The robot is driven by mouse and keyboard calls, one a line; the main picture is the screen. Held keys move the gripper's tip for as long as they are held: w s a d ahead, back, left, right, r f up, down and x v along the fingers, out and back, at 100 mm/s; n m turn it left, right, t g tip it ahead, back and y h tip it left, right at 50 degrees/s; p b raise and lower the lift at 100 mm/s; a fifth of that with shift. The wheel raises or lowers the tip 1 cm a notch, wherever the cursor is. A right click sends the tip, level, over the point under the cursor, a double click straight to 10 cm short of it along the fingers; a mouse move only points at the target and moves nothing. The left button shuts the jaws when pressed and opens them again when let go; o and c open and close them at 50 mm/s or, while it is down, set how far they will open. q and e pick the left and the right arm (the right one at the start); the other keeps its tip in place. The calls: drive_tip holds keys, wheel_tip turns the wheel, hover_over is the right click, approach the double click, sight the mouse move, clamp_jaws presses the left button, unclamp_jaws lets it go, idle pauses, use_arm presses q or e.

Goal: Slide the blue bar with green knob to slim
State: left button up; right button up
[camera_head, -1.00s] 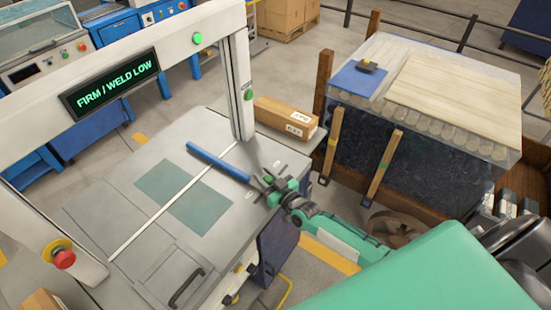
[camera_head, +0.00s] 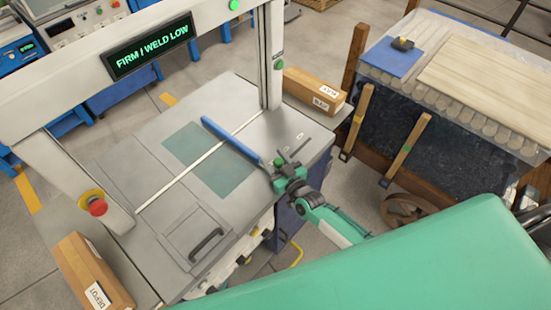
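The blue bar (camera_head: 230,139) lies slantwise across the grey machine top (camera_head: 150,140), its near end by my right gripper. My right gripper (camera_head: 284,162) is at the right edge of this top, at the bar's near end. The green knob cannot be told apart from the dark and green gripper parts there. Whether the fingers are open or shut on it is unclear. Small pale labels (camera_head: 299,136) sit on the top beside the gripper; their words are too small to read. My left gripper is out of view.
A display (camera_head: 150,45) on the white frame reads FIRM / WELD LOW. A red stop button (camera_head: 97,207) is at the left post. Cardboard boxes stand at right (camera_head: 315,91) and lower left (camera_head: 92,275).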

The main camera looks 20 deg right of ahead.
drive_tip(key=shift+d, duration=0.1)
drive_tip(key=shift+s+d+f, duration=0.1)
drive_tip(key=shift+s, duration=0.1)
drive_tip(key=b+v, duration=0.3)
drive_tip(key=v, duration=1)
drive_tip(key=shift+s, duration=0.2)
